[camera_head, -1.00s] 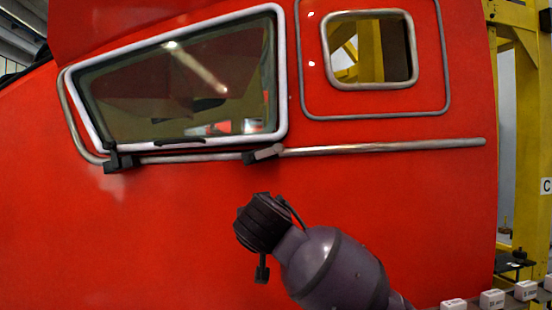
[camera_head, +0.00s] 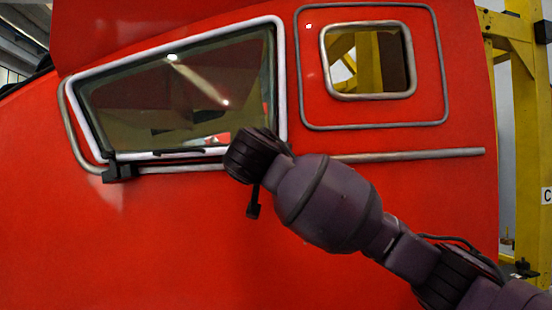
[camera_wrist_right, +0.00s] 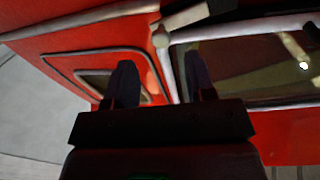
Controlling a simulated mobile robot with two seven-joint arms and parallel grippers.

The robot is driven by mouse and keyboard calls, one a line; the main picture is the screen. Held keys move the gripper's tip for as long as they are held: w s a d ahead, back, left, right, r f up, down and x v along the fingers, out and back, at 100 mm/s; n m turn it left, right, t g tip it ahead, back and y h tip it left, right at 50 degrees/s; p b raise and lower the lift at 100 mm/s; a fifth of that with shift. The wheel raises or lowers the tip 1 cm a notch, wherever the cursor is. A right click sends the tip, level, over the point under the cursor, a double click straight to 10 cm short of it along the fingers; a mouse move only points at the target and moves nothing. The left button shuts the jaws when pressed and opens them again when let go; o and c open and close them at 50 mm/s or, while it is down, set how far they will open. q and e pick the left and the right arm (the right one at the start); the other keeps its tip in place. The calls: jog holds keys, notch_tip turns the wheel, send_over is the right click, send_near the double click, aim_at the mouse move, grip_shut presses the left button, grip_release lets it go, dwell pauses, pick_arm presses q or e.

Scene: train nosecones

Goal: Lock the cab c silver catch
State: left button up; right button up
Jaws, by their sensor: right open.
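The red cab (camera_head: 150,235) fills the head view, with a slanted, silver-framed window (camera_head: 165,95). A black catch (camera_head: 120,172) sits at the lower left corner of that window. The silver catch is hidden in the head view behind my right wrist. In the right wrist view a silver bar, the silver catch (camera_wrist_right: 186,18), shows at the top edge, beside a dark part. My right gripper (camera_wrist_right: 160,60) is open, its two fingers pointing up toward the catch with nothing between them. I cannot tell the gap to the catch. My left gripper is not in view.
A small window (camera_head: 368,55) sits in the cab to the right. A grey rail (camera_head: 430,154) runs along the cab below it. A yellow frame (camera_head: 535,120) stands at the far right. The red panel below the large window is clear.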

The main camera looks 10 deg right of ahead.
jog(key=shift+x, duration=2.6)
jog(key=c, duration=0.9)
jog(key=shift+w+a+r+n+t+y+p, duration=0.25)
jog(key=shift+a+r+n+y+p, duration=0.5)
jog(key=shift+n+p, duration=1.7)
jog(key=shift+w+a+r+n+t+y+p, duration=0.15)
jog(key=shift+w+a+r+n+y+p, duration=0.5)
jog(key=shift+n, duration=3.45)
jog(key=shift+s+a+r+n+t+y+p, duration=0.1)
jog(key=shift+a+r+n+t+y+p, duration=0.25)
jog(key=shift+a+n+p, duration=2)
jog(key=shift+d+f+n+y+b, duration=0.2)
jog(key=shift+d+n+b, duration=0.4)
jog(key=shift+d+n, duration=0.55)
